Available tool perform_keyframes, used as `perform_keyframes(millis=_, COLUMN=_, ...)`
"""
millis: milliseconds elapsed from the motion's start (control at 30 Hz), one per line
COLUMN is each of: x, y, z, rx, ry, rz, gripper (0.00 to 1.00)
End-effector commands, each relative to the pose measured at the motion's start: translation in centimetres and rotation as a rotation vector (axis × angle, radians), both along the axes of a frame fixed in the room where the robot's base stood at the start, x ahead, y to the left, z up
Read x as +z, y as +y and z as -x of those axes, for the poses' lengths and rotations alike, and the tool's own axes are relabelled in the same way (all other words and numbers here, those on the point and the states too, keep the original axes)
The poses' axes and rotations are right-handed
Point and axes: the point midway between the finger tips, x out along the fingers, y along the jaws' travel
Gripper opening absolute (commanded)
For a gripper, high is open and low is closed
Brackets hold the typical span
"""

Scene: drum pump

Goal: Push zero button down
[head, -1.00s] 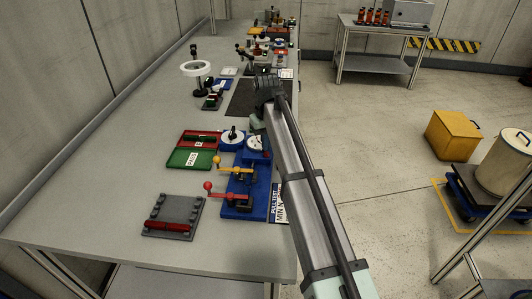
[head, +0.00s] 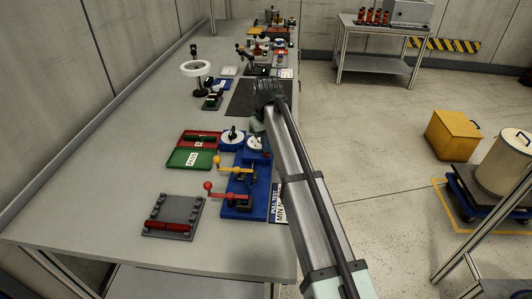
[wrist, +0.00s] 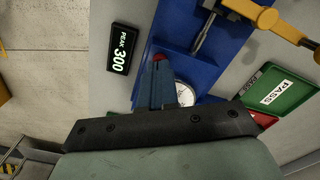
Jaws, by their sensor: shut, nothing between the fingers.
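The red zero button (wrist: 160,57) shows in the wrist view as a small red patch on the blue base (wrist: 185,35), just past my fingertips. My gripper (wrist: 158,72) is shut and empty, with its tips over or right beside the button. I cannot tell whether they touch it. The fingers hide part of the button and part of the white dial (wrist: 184,94). In the head view my gripper (head: 258,125) is near the dial end of the blue base (head: 262,185); my arm covers part of that area.
A black display (wrist: 124,48) reads PEAK 300 beside the base. A yellow-knobbed lever (head: 235,168) and a red-knobbed lever (head: 228,194) stand on the base. A green PASS tray (head: 190,158) lies left, with a red tray (head: 200,137) behind it. A grey rack (head: 172,216) is in front.

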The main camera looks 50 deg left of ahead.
Motion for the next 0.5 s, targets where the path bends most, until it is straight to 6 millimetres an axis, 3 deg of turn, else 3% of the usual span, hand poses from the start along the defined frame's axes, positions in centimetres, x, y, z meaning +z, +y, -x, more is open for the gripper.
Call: perform_keyframes(millis=500, x=-1.03, y=-0.03, z=0.01, rx=0.000, ry=0.000, rz=0.000, gripper=0.00)
